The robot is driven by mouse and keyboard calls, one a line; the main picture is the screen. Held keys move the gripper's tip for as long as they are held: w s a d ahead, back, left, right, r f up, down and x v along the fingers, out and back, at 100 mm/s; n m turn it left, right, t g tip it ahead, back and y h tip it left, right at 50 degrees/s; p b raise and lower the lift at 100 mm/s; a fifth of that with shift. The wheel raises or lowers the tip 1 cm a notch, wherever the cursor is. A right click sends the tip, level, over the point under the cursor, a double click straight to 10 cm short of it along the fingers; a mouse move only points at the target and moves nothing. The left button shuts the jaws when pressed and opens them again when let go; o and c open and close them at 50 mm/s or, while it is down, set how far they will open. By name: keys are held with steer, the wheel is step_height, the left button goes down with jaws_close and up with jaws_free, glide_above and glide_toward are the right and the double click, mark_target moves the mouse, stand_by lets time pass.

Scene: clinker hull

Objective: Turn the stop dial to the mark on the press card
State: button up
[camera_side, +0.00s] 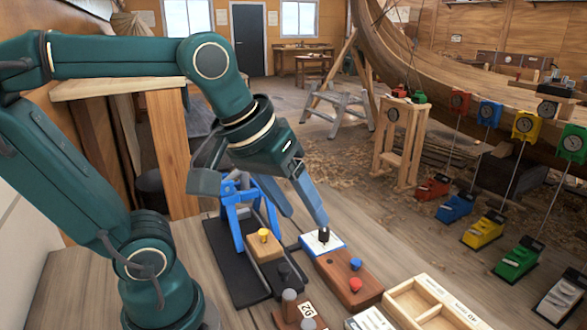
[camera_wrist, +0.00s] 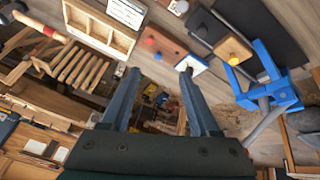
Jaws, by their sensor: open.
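The stop dial, a small black knob (camera_side: 323,235), stands on a white plate with blue edges (camera_side: 311,245) at the far end of a brown wooden block (camera_side: 340,270). In the wrist view the white plate (camera_wrist: 197,66) is partly behind the right finger, which hides most of the knob. My gripper (camera_side: 307,219) is open and empty above the bench; in the side view one fingertip is close to the knob. The gripper also shows in the wrist view (camera_wrist: 161,70), its fingers spread. A white card (camera_side: 370,319) is partly cut off; I cannot read its mark or tell whether it is the press card.
A blue press frame (camera_side: 233,215) stands left of the dial, beside a wooden block with a yellow knob (camera_side: 263,236). The dial's block bears blue and red buttons. An open wooden tray (camera_side: 440,316) lies in front. A G2 label and grey pegs stand nearby.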

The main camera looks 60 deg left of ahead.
steer(key=w+a+n+g, duration=0.1)
steer(key=w+a+n, duration=0.2)
steer(key=w+n, duration=0.25)
steer(key=n+g, duration=0.4)
steer(key=n, duration=0.2)
glide_above(324, 234)
steer(key=shift+m, duration=0.25)
steer(key=f, duration=0.8)
steer(key=a+f, duration=0.1)
steer(key=f, duration=0.2)
steer(key=shift+w+f, duration=0.4)
steer(key=shift+f, duration=2.55)
jaws_close()
